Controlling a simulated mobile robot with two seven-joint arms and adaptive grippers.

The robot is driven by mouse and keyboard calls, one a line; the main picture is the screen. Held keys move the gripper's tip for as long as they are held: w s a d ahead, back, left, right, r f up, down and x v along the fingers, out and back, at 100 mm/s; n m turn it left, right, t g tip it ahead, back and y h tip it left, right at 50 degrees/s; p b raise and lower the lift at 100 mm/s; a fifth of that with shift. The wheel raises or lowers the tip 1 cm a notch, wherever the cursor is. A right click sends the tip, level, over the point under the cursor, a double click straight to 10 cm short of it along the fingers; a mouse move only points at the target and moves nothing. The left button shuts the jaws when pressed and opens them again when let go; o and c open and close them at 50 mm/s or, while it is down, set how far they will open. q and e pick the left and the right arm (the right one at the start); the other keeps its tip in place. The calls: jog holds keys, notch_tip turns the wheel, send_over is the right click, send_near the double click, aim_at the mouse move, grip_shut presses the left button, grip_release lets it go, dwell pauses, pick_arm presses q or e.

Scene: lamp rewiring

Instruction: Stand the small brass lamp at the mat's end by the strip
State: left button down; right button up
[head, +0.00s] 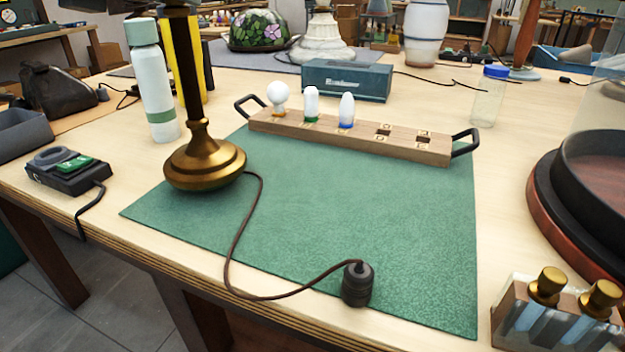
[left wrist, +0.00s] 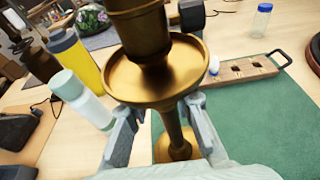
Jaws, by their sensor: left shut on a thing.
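The brass lamp (head: 204,160) stands upright over the left end of the green mat (head: 330,215). Its round base overlaps the mat's left edge; I cannot tell whether it touches down. Its top is cut off in the head view. In the left wrist view its wide brass collar (left wrist: 155,85) and stem fill the middle. My left gripper (left wrist: 162,110) is shut on the lamp's stem below that collar. A brown cord runs from the lamp to a black socket (head: 357,284) at the mat's front edge. My right gripper is not in view.
A wooden bulb rack (head: 400,146) with three bulbs lies along the mat's back. A pale bottle (head: 153,90) stands close behind the lamp. A black box with a green switch (head: 70,170) lies left. Brass-knobbed blocks (head: 560,315) stand front right. The mat's middle is clear.

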pick_arm(q)
jog(key=shift+s+a+f+b, duration=0.15)
jog(key=shift+f+b, duration=0.3)
jog(key=shift+f, duration=0.8)
dwell(0.4)
jog(key=c, duration=1.2)
grip_release()
jog(key=shift+f, duration=0.15)
